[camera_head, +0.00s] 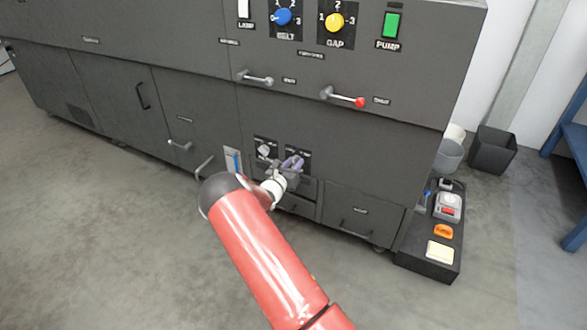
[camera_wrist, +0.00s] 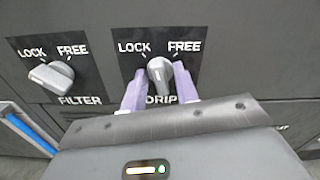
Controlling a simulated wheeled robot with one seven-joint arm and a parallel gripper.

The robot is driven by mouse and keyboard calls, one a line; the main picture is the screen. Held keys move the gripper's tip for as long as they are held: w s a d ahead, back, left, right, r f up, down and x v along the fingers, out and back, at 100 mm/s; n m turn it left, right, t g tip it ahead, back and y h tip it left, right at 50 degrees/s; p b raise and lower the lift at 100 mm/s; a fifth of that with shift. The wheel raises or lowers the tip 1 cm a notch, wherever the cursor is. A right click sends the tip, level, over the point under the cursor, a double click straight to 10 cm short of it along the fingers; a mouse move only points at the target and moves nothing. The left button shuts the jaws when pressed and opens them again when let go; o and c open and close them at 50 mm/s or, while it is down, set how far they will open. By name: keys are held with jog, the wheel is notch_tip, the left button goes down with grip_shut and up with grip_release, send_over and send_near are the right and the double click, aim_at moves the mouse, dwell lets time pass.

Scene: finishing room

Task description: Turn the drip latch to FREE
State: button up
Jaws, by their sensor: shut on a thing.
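The drip latch (camera_wrist: 160,74) is a grey knob on a black plate lettered LOCK, FREE and DRIP. In the wrist view its narrow end points up, between the two words. My gripper (camera_wrist: 161,84) has its two purple fingers on either side of the knob and is shut on it. In the head view my gripper (camera_head: 292,163) is at the low front of the dark machine, and its fingers hide the drip latch there.
The grey filter latch (camera_wrist: 52,75) is just left, on its own LOCK and FREE plate; it also shows in the head view (camera_head: 264,151). Handles (camera_head: 204,166) stick out nearby. Open floor lies in front.

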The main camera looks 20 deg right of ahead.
jog(key=shift+f+m+b, duration=0.2)
jog(key=shift+m+b, duration=4.85)
jog(key=shift+m, duration=0.55)
jog(key=shift+r, duration=0.1)
jog(key=o, duration=0.6)
jog(key=v, duration=0.7)
jog(key=shift+s+a+p, duration=0.25)
jog(key=shift+a+p, duration=0.05)
jog(key=shift+a, duration=0.05)
